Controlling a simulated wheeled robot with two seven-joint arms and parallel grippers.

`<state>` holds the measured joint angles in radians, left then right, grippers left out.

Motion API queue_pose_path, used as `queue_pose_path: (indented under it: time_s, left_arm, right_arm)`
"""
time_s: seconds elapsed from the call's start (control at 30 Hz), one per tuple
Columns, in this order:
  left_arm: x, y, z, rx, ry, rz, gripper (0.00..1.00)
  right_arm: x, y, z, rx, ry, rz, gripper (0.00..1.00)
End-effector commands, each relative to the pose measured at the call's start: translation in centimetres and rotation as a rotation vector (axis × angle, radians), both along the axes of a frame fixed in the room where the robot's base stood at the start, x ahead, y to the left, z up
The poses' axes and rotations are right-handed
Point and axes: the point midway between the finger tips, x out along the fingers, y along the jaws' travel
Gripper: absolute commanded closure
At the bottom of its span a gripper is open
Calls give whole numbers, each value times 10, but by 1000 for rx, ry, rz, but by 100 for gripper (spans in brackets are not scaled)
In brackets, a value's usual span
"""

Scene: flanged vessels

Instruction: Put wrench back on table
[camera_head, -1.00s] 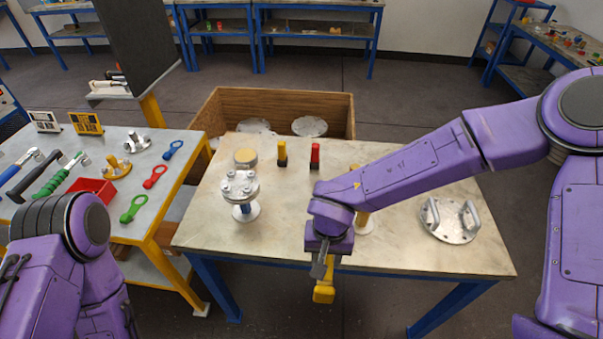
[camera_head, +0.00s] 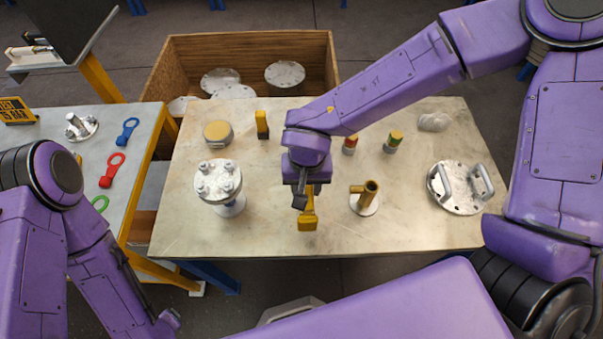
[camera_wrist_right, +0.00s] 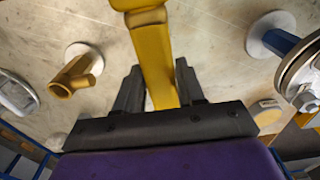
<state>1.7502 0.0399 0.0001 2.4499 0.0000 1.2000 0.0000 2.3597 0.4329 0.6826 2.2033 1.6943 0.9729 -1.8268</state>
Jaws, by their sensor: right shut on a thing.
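My right gripper (camera_head: 303,190) points down over the front middle part of the table (camera_head: 268,236). It is shut on a yellow wrench (camera_head: 307,214), whose lower end hangs toward the table's front edge. I cannot tell whether the wrench touches the tabletop. In the right wrist view the wrench (camera_wrist_right: 153,58) runs between the two dark fingers of the gripper (camera_wrist_right: 158,92). My left arm shows at the left, but its gripper is not in view.
A bolted flanged vessel (camera_head: 218,182) stands left of the wrench. A yellow pipe piece (camera_head: 367,196) and a handled flange plate (camera_head: 460,187) are to the right. A wooden crate (camera_head: 250,43) with discs is behind. A side table (camera_head: 140,150) holds coloured tools.

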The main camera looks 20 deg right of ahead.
Motion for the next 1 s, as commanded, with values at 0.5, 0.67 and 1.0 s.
queue_pose_path:
  time_s: [0.5,0.67,1.0]
  left_arm:
    - [0,0,-49,0,0,0,32]
    - [-1,0,-49,0,0,0,32]
    - [-1,0,-49,0,0,0,32]
  right_arm:
    - [14,-1,-60,0,19,-5,98]
    - [14,-2,-70,0,18,-7,98]
    - [14,-1,-71,0,15,-6,98]
